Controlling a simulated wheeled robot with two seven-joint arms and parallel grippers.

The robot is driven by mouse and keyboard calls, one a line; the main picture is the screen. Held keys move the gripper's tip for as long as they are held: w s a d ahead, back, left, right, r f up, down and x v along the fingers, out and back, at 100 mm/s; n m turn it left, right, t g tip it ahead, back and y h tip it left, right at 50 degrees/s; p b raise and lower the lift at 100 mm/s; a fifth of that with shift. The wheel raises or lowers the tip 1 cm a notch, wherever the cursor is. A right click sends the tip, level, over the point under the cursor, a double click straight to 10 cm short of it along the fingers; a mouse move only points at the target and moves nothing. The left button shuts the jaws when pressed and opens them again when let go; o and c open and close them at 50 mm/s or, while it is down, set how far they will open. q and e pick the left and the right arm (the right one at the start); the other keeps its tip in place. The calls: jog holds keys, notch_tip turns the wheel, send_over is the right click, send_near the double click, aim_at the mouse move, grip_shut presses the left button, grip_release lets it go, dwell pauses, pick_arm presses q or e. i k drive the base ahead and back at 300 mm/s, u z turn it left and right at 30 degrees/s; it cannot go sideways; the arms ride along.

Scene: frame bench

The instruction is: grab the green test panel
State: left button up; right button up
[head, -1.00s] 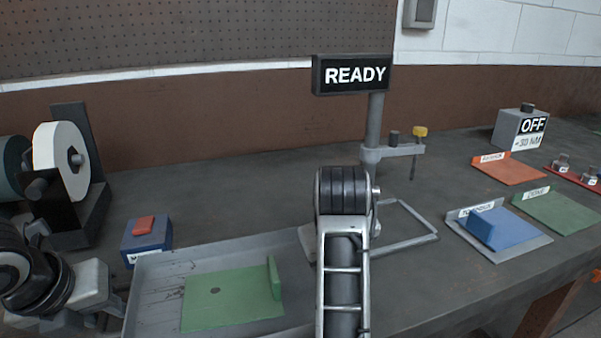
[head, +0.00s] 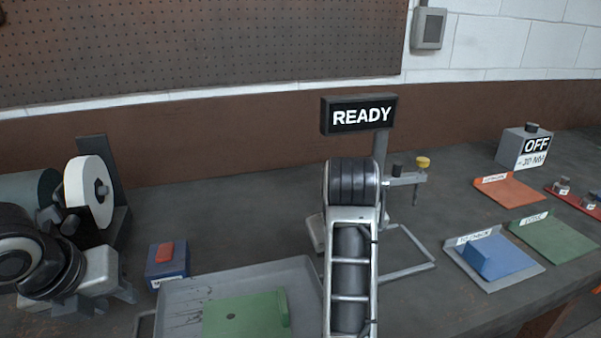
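The green test panel (head: 240,316) lies in the grey tray (head: 188,290) at the bottom of the head view. It is flat with a small dark hole and a raised lip along its right side. Its near part is cut off by the picture's bottom edge. My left gripper (head: 85,298) is at the lower left, outside the tray and left of the panel, apart from it. Its fingers are small and partly hidden, so I cannot tell whether they are open. My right arm rises through the middle, just right of the tray; its gripper does not show.
A blue box with a red top (head: 167,262) stands between my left gripper and the tray. A white-wheeled machine (head: 90,192) is behind. The READY sign (head: 360,115) stands on a post behind my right arm. Blue (head: 492,258), green (head: 556,238) and orange (head: 509,191) plates lie right.

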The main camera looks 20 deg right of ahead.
aim_at(264, 314)
jog(key=k, duration=1)
